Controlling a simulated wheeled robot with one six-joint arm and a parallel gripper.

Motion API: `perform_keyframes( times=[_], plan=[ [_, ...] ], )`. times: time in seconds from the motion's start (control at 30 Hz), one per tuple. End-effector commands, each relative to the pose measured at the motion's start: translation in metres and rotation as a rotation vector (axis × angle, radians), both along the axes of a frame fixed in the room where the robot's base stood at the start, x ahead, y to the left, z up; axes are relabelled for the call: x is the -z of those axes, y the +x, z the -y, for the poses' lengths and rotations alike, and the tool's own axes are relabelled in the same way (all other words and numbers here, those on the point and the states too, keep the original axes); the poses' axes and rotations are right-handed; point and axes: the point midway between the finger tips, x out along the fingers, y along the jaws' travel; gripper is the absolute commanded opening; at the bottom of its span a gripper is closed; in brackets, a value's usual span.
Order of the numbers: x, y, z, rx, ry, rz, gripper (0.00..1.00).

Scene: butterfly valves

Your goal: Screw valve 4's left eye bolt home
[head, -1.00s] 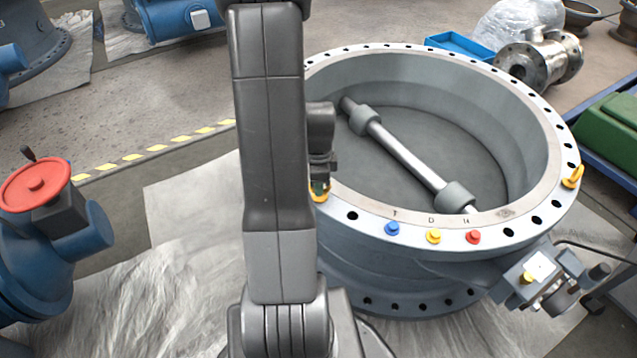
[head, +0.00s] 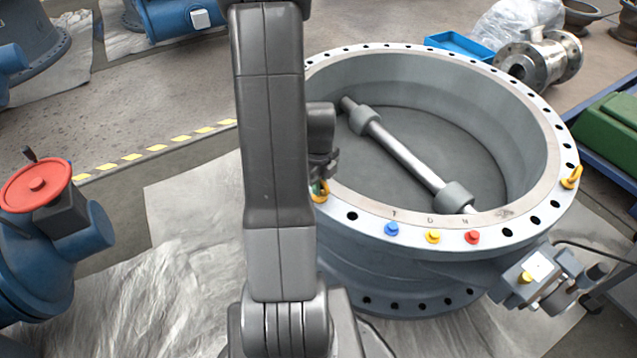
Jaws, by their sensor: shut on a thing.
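The large grey valve (head: 400,213) lies flat, its round flange facing up with bolt holes around it. The left eye bolt (head: 321,196) is a yellow ring at the flange's left edge, partly hidden by my arm. My gripper (head: 320,182) is just above the flange there, shut on the eye bolt; its fingers are mostly hidden behind my arm. How deep the bolt's thread sits cannot be seen. A second yellow eye bolt (head: 571,177) stands at the flange's right edge.
Blue (head: 392,229), yellow (head: 433,236) and red (head: 473,237) plugs sit on the front of the flange. An actuator box (head: 540,280) juts out at lower right. A blue valve with a red handwheel (head: 37,186) stands at left. A blue tray (head: 460,45) lies behind.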

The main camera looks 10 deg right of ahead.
Motion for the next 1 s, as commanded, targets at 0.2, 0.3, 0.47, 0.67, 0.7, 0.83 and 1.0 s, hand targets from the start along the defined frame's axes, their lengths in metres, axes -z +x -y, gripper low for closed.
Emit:
perform_keyframes(
  times=[0.2, 0.3, 0.47, 0.67, 0.7, 0.83, 1.0],
  plan=[
    [-0.0006, 0.0007, 0.0004, 0.038, 0.000, 0.001, 0.00],
    [-0.0006, 0.0007, 0.0004, 0.042, 0.000, 0.001, 0.00],
    [-0.0006, 0.0007, 0.0004, 0.042, 0.000, 0.001, 0.00],
    [-0.0006, 0.0007, 0.0003, 0.041, 0.000, 0.001, 0.22],
    [-0.0005, 0.0007, 0.0003, 0.041, 0.000, 0.001, 0.30],
    [-0.0004, 0.0005, 0.0003, 0.041, 0.000, 0.001, 0.34],
    [-0.0008, 0.0003, 0.0002, 0.041, 0.000, 0.000, 0.34]
  ],
)
